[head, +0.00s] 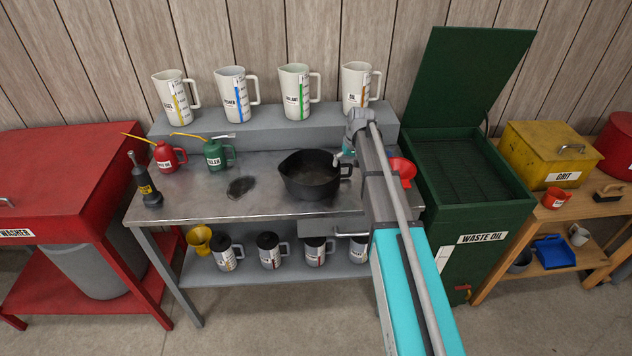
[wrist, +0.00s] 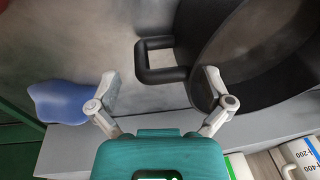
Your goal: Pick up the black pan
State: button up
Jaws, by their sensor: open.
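The black pan (head: 308,182) stands upright on the grey metal bench, with its loop handle on its right side, close to my arm. In the wrist view the pan (wrist: 262,62) fills the upper right, and its squared loop handle (wrist: 140,62) lies ahead of and between my fingertips. My gripper (wrist: 160,88) is open and empty. Its right finger overlaps the pan's side in the picture; I cannot tell whether it touches. In the head view my gripper is mostly hidden behind my arm.
Several labelled jugs (head: 294,92) line the raised back shelf (head: 270,128). A red funnel (head: 403,168) is right of my arm. A blue object (wrist: 58,102) lies left of my gripper in the wrist view.

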jog(key=shift+a+f+b, duration=0.15)
jog(key=shift+f+b, duration=0.45)
jog(key=shift+f, duration=0.3)
jog(key=shift+r, duration=0.1)
jog(key=c, duration=1.2)
jog(key=shift+r+p, duration=0.3)
jog(key=shift+p, duration=0.1)
jog(key=shift+r+p, duration=1.4)
jog(key=s+r+p, duration=0.9)
jog(key=s, duration=0.4)
jog(key=shift+s+r, duration=0.25)
jog(key=shift+s, duration=0.1)
jog(key=shift+s+a, duration=0.1)
